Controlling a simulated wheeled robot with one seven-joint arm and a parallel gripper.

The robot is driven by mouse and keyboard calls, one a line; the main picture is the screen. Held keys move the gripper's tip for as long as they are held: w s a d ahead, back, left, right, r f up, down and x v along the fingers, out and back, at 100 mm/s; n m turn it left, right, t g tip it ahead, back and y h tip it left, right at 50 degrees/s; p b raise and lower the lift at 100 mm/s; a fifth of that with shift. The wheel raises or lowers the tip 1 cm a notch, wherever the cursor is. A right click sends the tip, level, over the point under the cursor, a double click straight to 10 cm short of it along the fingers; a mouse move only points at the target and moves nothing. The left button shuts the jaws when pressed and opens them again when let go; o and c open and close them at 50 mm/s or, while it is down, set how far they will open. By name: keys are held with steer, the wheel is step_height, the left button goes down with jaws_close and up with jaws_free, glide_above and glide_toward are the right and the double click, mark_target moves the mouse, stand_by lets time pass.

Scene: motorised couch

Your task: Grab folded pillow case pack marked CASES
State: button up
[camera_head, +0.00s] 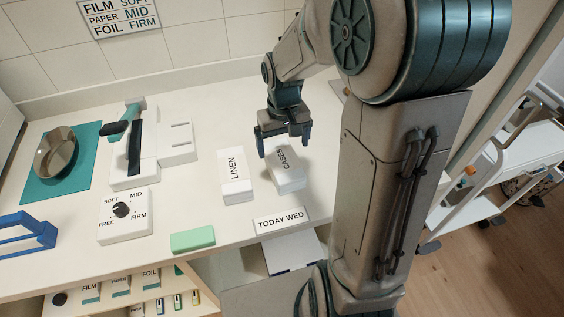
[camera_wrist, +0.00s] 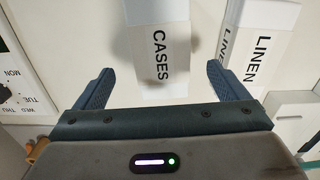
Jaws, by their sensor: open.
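The white pack marked CASES (camera_head: 289,172) lies on the white counter (camera_head: 203,205), to the right of the white pack marked LINEN (camera_head: 235,185). My gripper (camera_head: 285,143) is open and empty over the far part of the CASES pack. In the wrist view my gripper (camera_wrist: 165,88) has its fingers spread on both sides of the CASES pack (camera_wrist: 158,60). The right finger overlaps the edge of the LINEN pack (camera_wrist: 258,50) there. How far the fingertips are above the counter I cannot tell.
A TODAY WED sign (camera_head: 281,219) and a green block (camera_head: 193,239) sit near the counter's front edge. A dial box (camera_head: 123,217), a metal bowl (camera_head: 55,152) on a teal mat and a blue frame (camera_head: 27,236) stand to the left.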

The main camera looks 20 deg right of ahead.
mark_target(283, 159)
steer(key=shift+a+f+p, duration=0.1)
steer(key=shift+f+p, duration=0.4)
steer(key=shift+f, duration=2.85)
steer(key=c, duration=1.2)
steer(key=shift+o, duration=0.2)
